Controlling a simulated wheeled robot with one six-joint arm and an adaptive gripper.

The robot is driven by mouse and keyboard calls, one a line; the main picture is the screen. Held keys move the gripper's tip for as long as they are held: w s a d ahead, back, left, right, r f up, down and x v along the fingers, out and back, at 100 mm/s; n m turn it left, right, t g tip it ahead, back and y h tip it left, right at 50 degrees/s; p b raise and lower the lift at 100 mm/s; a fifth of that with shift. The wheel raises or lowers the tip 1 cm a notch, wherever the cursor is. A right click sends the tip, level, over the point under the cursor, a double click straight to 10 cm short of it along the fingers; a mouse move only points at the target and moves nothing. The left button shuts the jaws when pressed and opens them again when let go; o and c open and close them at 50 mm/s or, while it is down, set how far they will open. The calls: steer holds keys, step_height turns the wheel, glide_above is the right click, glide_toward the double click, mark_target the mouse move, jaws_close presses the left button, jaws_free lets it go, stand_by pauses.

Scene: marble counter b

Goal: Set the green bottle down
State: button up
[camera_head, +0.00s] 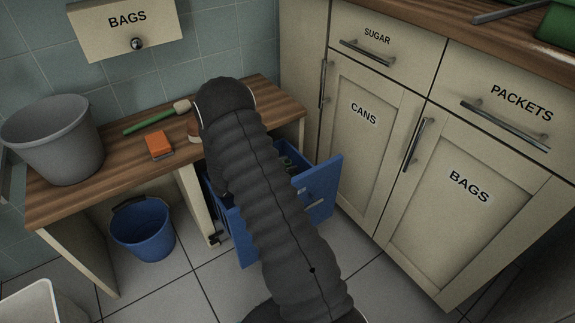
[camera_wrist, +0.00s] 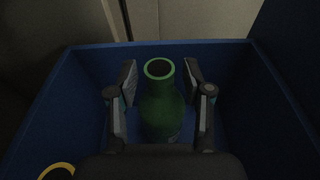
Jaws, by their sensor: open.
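The green bottle (camera_wrist: 161,105) stands upright inside a blue bin or drawer (camera_wrist: 75,100), its round open mouth facing up in the wrist view. My gripper (camera_wrist: 160,80) is open, with one finger on each side of the bottle. A gap shows between each fingertip and the bottle's neck. In the head view my arm hides the bottle and my gripper. The blue bin also shows in the head view (camera_head: 322,188), partly behind my arm.
A wooden bench (camera_head: 100,165) holds a grey bucket (camera_head: 55,140), an orange sponge or block (camera_head: 158,145) and a green-handled brush (camera_head: 150,120). A blue bucket (camera_head: 143,232) stands below. Cream cupboards (camera_head: 365,130) stand at the right. A yellow ring (camera_wrist: 57,171) shows low in the bin.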

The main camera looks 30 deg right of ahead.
steer(key=v, duration=1.1)
steer(key=s+a+r+m+g+y, duration=0.2)
steer(key=s+r+m+y, duration=0.65)
steer(key=s+r, duration=0.6)
steer(key=s+a+r+m+t+y, duration=0.7)
steer(key=s+a+r+m, duration=0.3)
steer(key=s+a+r, duration=0.1)
steer(key=shift+s+r, duration=0.45)
steer(key=shift+s, duration=0.8)
